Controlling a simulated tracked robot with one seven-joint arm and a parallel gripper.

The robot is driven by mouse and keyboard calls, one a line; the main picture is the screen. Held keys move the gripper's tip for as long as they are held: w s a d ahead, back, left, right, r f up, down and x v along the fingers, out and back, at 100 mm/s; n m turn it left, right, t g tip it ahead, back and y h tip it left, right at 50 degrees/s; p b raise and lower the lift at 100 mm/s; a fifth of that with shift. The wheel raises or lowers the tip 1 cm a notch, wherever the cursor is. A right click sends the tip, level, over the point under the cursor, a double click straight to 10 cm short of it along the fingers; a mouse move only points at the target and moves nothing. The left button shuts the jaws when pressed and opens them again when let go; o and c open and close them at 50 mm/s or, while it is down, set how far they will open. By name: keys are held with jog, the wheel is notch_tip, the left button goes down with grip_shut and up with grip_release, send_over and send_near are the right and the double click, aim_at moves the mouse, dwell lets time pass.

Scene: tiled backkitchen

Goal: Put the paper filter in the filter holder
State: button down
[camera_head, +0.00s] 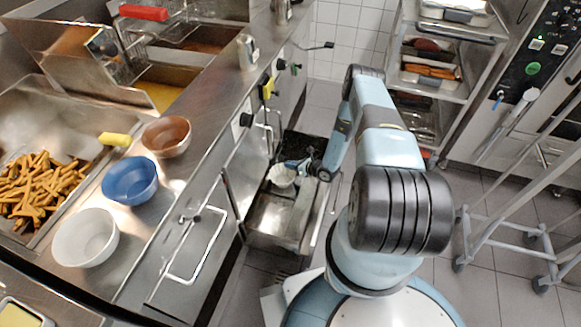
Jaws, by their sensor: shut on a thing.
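The white paper filter (281,177) is a small pale cone shape near the middle of the head view. My gripper (294,166) is shut on it at its upper right side. The filter is over the back part of an open metal drawer-like bin (262,218), low at the counter front. This bin may be the filter holder, but I cannot tell for sure. I cannot tell whether the filter touches the bin or hangs above it. The fingertips are small and partly hidden by the filter and the wrist.
The steel counter on the left holds a white bowl (86,238), a blue bowl (130,181), a brown bowl (167,136) and a tray of fries (37,188). A tray rack (447,60) stands at the back right. A wheeled frame (505,225) stands right on the tiled floor.

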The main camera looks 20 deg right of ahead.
jog(key=shift+f, duration=0.4)
jog(key=c, duration=1.2)
grip_release()
